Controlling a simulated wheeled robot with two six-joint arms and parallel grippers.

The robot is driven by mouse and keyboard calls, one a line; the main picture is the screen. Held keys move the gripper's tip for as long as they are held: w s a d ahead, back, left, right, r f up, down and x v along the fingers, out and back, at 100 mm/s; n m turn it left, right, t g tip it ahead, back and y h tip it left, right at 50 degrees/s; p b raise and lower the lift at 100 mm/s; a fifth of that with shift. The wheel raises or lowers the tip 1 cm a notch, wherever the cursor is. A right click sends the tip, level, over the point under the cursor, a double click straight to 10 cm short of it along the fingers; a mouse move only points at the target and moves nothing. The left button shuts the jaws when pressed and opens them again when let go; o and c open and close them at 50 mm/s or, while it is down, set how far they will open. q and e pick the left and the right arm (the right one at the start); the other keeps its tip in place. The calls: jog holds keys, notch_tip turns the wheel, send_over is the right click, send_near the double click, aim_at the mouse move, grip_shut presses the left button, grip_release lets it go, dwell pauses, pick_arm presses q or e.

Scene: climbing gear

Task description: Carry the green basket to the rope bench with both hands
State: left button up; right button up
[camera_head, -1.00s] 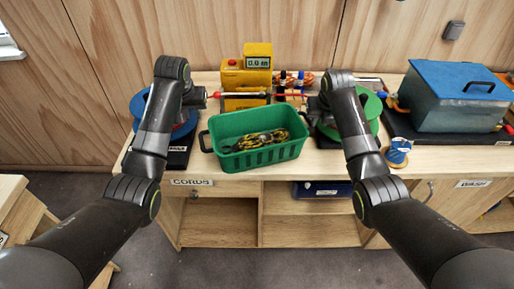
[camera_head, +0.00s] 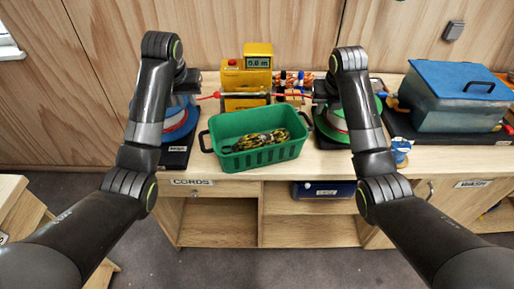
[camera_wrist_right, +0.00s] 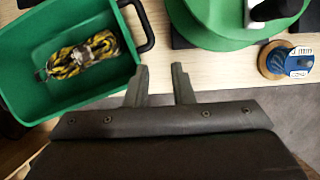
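The green basket (camera_head: 262,157) stands upright near the front edge of the wooden bench (camera_head: 340,163), which carries a "CORDS" label. A yellow-and-black rope bundle (camera_head: 262,141) lies inside it. Its black handles stick out left (camera_head: 204,141) and right (camera_head: 308,124). My left gripper (camera_head: 192,84) is above and behind the left handle, apart from it; its fingers are too small to read. My right gripper (camera_head: 322,90) is up behind the right handle. In the right wrist view its fingers (camera_wrist_right: 160,85) are apart and empty, with the right handle (camera_wrist_right: 146,26) beyond them.
A blue spool (camera_head: 180,122) stands left of the basket and a green spool (camera_head: 330,128) right of it. A yellow meter (camera_head: 257,64) stands behind. A small blue reel (camera_head: 400,150) and a blue-lidded box (camera_head: 455,100) are further right.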

jog(key=shift+v, duration=2.05)
